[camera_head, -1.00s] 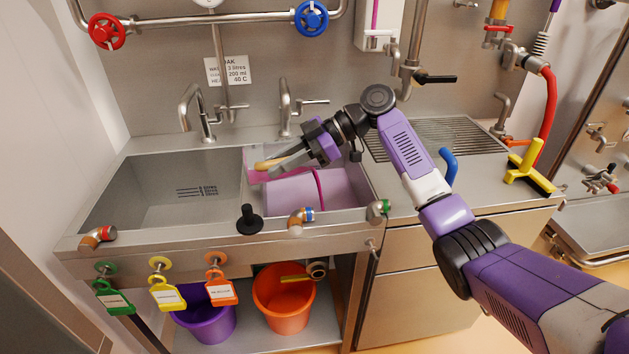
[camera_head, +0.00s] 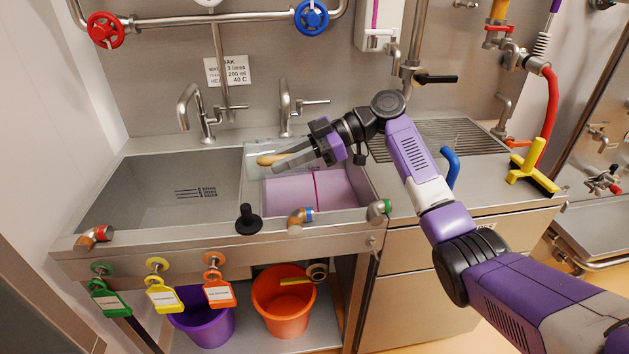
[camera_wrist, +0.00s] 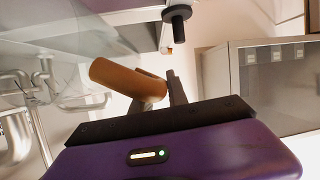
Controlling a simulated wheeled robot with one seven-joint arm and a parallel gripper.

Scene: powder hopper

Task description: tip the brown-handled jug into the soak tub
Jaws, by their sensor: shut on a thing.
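My gripper (camera_head: 278,164) is shut on the brown handle (camera_head: 268,160) of a clear jug (camera_head: 258,149), above the right-hand basin. The jug looks see-through, with no pink visible in it; its outline is faint and its exact tilt is hard to tell. In the wrist view the brown handle (camera_wrist: 125,76) lies by the gripper fingers (camera_wrist: 172,88). The right-hand basin, apparently the soak tub (camera_head: 338,193), shows a flat lilac surface below the jug, crossed by a thin magenta line (camera_head: 316,187).
The left basin (camera_head: 160,185) is empty. Two taps (camera_head: 190,105) (camera_head: 286,108) stand behind the basins. A black plug handle (camera_head: 247,218) stands at the front rim. A yellow squeegee (camera_head: 530,168) and blue handle (camera_head: 449,166) are on the right counter.

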